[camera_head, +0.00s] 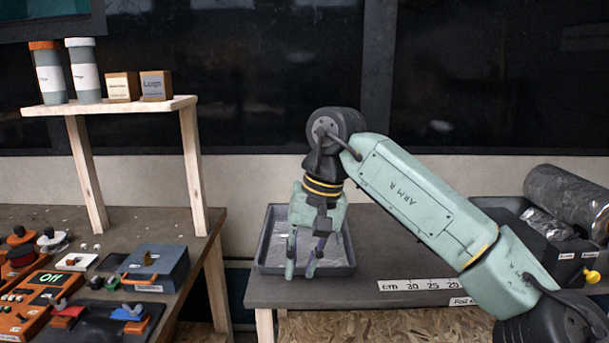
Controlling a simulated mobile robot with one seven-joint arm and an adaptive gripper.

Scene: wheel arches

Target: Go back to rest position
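My gripper (301,270) hangs fingers-down over the grey tray (340,268) at the left end of the right-hand table. My arm reaches in from the lower right and bends down at the wrist. The tray holds a pale, shiny sheet, partly hidden behind the gripper. I cannot tell whether the fingertips touch the tray.
A wooden shelf (130,106) at left bears two tubes (86,75) and two small boxes (155,86). Below are a grey-blue box (158,266) and an orange control panel (45,292). A foil roll (570,200) lies far right. The right table's middle (385,250) is clear.

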